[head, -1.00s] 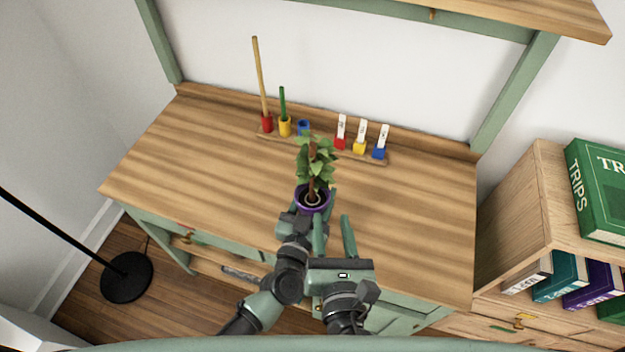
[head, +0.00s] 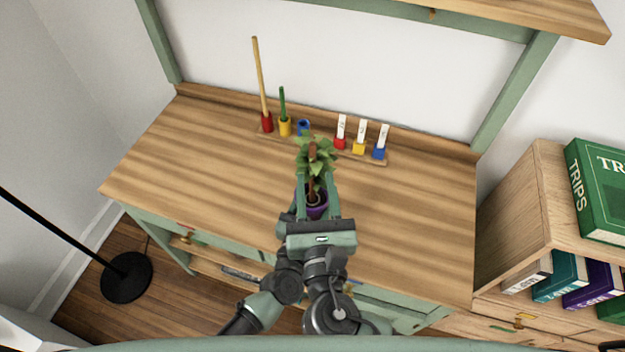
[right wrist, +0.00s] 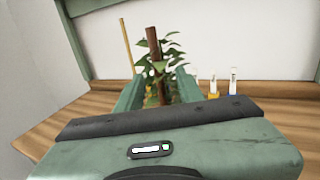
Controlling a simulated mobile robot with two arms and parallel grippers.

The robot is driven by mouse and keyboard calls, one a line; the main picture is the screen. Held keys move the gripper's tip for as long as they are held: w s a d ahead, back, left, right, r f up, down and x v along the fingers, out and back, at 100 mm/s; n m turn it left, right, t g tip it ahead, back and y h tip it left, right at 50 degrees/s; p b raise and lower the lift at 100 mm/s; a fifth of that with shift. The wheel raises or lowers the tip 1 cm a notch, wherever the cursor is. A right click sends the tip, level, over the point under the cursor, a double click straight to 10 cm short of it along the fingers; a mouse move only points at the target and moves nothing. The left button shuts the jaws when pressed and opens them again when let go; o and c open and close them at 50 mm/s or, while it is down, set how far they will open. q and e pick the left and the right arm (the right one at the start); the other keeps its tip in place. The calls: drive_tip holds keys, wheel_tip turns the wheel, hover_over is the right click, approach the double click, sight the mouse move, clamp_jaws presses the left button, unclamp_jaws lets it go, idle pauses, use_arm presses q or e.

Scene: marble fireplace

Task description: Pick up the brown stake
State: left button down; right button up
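The brown stake (head: 312,180) stands upright in a purple pot (head: 317,211) with a leafy green plant around it. It also shows in the right wrist view (right wrist: 155,62), rising between the fingers. My right gripper (head: 316,182) is open, with one finger on each side of the plant and stake. I see no clear contact with the stake. My left gripper (head: 287,217) is at the pot's left side, mostly hidden behind the right gripper; I cannot tell whether it grips the pot.
A wooden rack (head: 325,149) at the desk's back holds a tall wooden stick (head: 260,75), a green stick (head: 282,103) and coloured holders with white tags. The desk (head: 190,160) is clear left and right of the plant. A shelf with books (head: 600,190) stands at right.

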sight(313, 167)
drive_tip(key=w, duration=0.3)
drive_tip(key=shift+w+a+r, duration=0.15)
drive_tip(key=shift+w+a, duration=0.1)
drive_tip(key=shift+c, duration=0.4)
clamp_jaws()
idle(0.8)
